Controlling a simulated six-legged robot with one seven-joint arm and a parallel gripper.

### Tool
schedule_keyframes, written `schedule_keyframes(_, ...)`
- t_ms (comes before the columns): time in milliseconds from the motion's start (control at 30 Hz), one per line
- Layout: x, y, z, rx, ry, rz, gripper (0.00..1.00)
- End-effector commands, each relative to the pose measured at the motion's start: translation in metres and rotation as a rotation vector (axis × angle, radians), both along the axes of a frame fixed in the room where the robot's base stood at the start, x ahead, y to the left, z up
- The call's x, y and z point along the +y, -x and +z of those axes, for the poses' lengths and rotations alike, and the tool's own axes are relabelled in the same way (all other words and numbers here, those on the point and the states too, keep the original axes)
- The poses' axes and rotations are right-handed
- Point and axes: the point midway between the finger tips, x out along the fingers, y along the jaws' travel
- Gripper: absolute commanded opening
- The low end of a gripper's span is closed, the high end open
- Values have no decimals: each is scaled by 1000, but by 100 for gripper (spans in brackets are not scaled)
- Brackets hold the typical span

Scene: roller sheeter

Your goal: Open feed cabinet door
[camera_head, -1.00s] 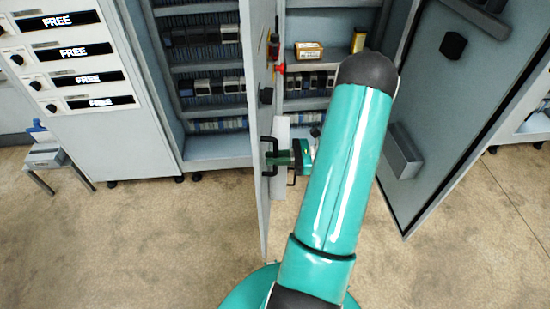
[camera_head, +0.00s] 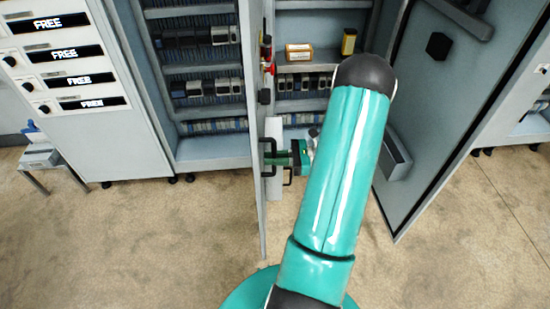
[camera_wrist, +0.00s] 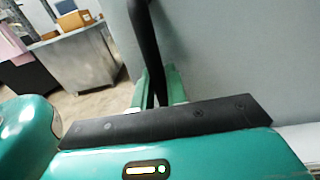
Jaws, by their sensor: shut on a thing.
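A grey cabinet door (camera_head: 256,100) stands swung out, almost edge-on, in front of the open cabinet in the head view. Its black handle (camera_head: 266,143) is on the side nearest my arm or edge; the exact side is hard to tell. My gripper (camera_head: 276,158) is at the handle, its green fingers shut around it. In the wrist view, my gripper (camera_wrist: 156,88) has its two fingers on either side of the dark handle bar (camera_wrist: 147,50), with the grey door panel (camera_wrist: 235,50) behind. My arm hides part of the cabinet.
The cabinet shelves (camera_head: 205,105) hold rows of small modules. A second wide door (camera_head: 430,110) stands open at right. A white cabinet with FREE labels (camera_head: 75,75) and a small stand (camera_head: 45,160) are at left. The floor (camera_head: 150,240) in front is clear.

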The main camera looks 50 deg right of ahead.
Motion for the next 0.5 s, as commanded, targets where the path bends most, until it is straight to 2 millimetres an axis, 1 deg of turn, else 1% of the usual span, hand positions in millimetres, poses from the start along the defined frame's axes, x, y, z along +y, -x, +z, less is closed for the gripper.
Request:
schedule_keyframes(333,0,0,0,0,0,0,0)
schedule_keyframes(367,0,0,0,0,0,0,16)
schedule_keyframes(400,0,0,0,0,0,0,19)
schedule_keyframes(500,-1,1,0,0,0,0,19)
